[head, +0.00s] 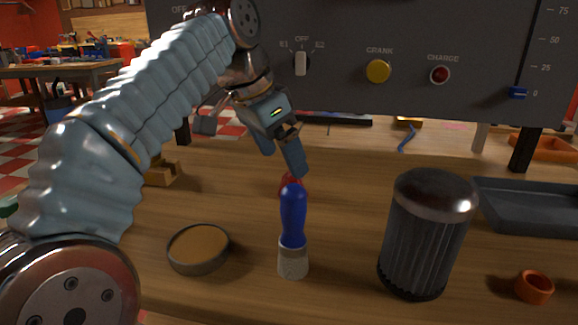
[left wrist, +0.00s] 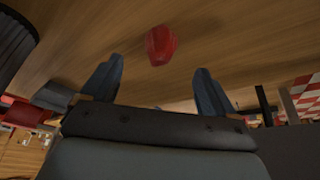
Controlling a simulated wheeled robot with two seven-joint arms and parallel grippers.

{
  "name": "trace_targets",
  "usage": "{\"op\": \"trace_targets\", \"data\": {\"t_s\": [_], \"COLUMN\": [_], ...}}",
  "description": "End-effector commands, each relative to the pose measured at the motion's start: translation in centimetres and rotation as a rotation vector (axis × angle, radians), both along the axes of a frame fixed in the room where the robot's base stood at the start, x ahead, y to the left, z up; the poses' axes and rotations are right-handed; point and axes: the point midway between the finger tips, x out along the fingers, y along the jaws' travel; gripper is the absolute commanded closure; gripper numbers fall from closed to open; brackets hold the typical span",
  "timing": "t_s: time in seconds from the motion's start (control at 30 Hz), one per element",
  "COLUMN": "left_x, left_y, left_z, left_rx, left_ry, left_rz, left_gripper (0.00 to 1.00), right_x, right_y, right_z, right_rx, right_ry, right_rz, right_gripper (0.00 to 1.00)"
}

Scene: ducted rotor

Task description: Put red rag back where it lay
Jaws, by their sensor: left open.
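A small red lump, which looks like the red rag (head: 291,181), rests on the wooden bench. In the head view it is mostly hidden behind a blue-handled brush. The left wrist view shows the red rag (left wrist: 161,46) whole, just beyond and between the fingertips, apart from both fingers. My left gripper (head: 285,162) is open and empty, with its fingers pointing down just above and behind the rag. Its two dark blue fingers stand wide apart in the left wrist view (left wrist: 157,68). My right gripper is not in view.
The blue-handled brush (head: 293,215) stands upright in front of the rag. A shallow round tin (head: 198,249) is to its left. A dark ribbed canister (head: 424,235), an orange ring (head: 534,288) and a grey tray (head: 530,207) are at right. A control panel (head: 410,40) stands behind.

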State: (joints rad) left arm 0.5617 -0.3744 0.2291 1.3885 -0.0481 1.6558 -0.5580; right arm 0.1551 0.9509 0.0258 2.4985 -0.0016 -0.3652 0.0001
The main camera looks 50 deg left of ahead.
Motion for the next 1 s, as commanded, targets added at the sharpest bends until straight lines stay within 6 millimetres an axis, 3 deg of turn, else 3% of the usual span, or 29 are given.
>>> {"op": "trace_targets", "data": {"t_s": [0.1, 0.3, 1.0], "left_x": [-0.9, -1.9, -2.1], "left_y": [0.1, 0.3, 0.3], "left_z": [2.8, 4.9, 5.2], "left_rx": [0.001, 0.000, 0.001], "left_ry": [-0.002, 0.000, 0.000], "left_rz": [-0.001, -0.001, -0.001], "left_gripper": [0.12, 0.12, 0.12], "right_x": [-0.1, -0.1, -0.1], "right_y": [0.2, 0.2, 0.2], "right_z": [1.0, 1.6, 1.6], "right_rx": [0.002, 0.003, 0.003], "right_ry": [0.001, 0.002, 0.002], "right_rz": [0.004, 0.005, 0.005], "right_gripper": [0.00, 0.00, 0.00]}}
